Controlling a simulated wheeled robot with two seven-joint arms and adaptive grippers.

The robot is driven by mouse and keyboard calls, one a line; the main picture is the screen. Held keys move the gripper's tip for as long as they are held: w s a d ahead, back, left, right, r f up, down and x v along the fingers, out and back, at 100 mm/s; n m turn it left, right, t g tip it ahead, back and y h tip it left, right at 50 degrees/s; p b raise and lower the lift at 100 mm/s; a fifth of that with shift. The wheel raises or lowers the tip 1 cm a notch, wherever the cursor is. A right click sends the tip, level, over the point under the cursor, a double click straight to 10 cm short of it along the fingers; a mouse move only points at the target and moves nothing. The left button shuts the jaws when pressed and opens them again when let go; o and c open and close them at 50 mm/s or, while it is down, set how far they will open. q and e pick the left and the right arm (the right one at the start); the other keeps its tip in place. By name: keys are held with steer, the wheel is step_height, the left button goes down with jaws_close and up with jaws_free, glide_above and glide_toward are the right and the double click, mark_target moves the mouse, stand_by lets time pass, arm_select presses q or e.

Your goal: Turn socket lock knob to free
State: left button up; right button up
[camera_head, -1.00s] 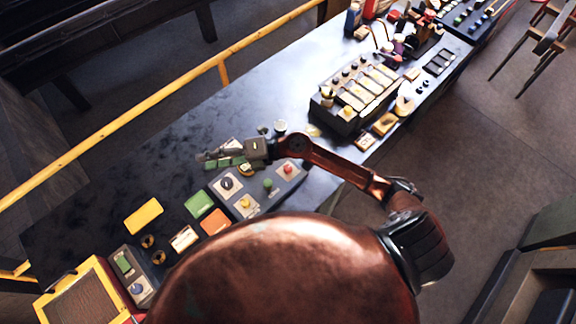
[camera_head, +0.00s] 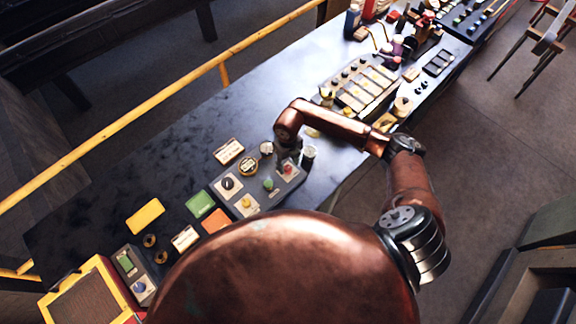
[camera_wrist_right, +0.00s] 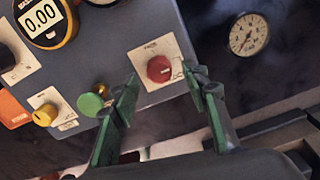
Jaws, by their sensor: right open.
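A grey control box (camera_head: 257,205) on the dark bench carries several knobs. The red knob (camera_wrist_right: 159,68) sits on a white labelled plate near the box's right end; it also shows in the head view (camera_head: 287,169). The lettering is too small to read, so I cannot tell which knob is the socket lock. My right gripper (camera_wrist_right: 161,78) is open, with its green-padded fingertips to either side of the red knob in the wrist view; contact is not clear. In the head view its wrist partly covers the box's far end. My left gripper is not in view.
Beside the red knob are a green knob (camera_wrist_right: 90,103), a yellow knob (camera_wrist_right: 45,115) and a black knob (camera_head: 228,183). A digital gauge (camera_wrist_right: 45,20) and a round dial (camera_wrist_right: 248,34) are nearby. A yellow rail (camera_head: 120,115) runs along the bench's far side.

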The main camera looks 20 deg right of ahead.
mark_target(288, 170)
steer(key=shift+f, duration=1.25)
steer(key=shift+c, duration=0.6)
jaws_close()
